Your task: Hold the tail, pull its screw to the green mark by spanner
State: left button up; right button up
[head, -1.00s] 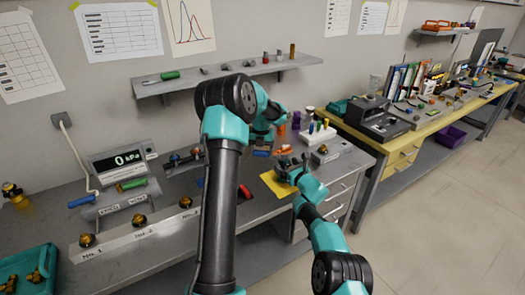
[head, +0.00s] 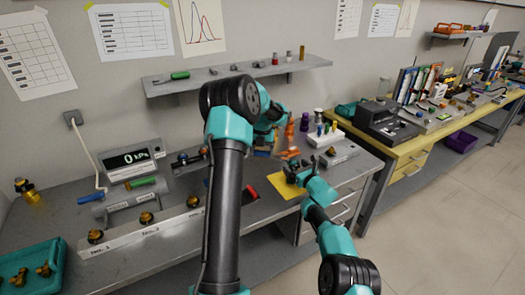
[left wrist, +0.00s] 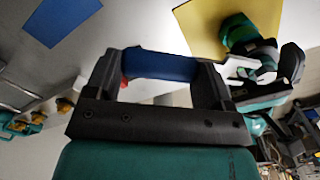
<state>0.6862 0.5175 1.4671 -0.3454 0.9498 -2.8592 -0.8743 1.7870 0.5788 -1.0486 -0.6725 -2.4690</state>
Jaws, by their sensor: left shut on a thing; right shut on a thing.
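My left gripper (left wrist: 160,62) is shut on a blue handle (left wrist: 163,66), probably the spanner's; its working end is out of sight. In the head view my own arm hides most of this gripper. My right gripper (head: 292,174) is shut on a small grey part, probably the tail, over the yellow mat (head: 283,187). The part is too small to make out its screw or a green mark. The right gripper also shows in the left wrist view (left wrist: 252,52), to the right of the blue handle and apart from it.
A pressure display (head: 131,158) and a white strip with several brass knobs (head: 147,219) are on the left bench. A teal tray (head: 32,273) is at far left. A white rack (head: 326,138) stands behind the mat, and a shelf (head: 240,72) hangs above.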

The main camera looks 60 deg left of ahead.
pick_arm(q)
jog(key=shift+r, duration=0.1)
pick_arm(e)
jog(key=shift+s+f, duration=0.1)
jog(key=shift+f, duration=0.05)
pick_arm(q)
jog(key=shift+s+a+r, duration=0.1)
jog(key=shift+r, duration=0.7)
jog(key=shift+s+a+r, duration=0.15)
jog(key=shift+r, duration=0.7)
jog(key=shift+s+a+r, duration=0.1)
jog(key=shift+r, duration=0.7)
pick_arm(e)
jog(key=o, duration=1.2)
jog(key=shift+o, duration=0.2)
jog(key=shift+d, duration=0.2)
jog(key=shift+d, duration=0.2)
jog(key=s+d, duration=0.1)
jog(key=d, duration=1)
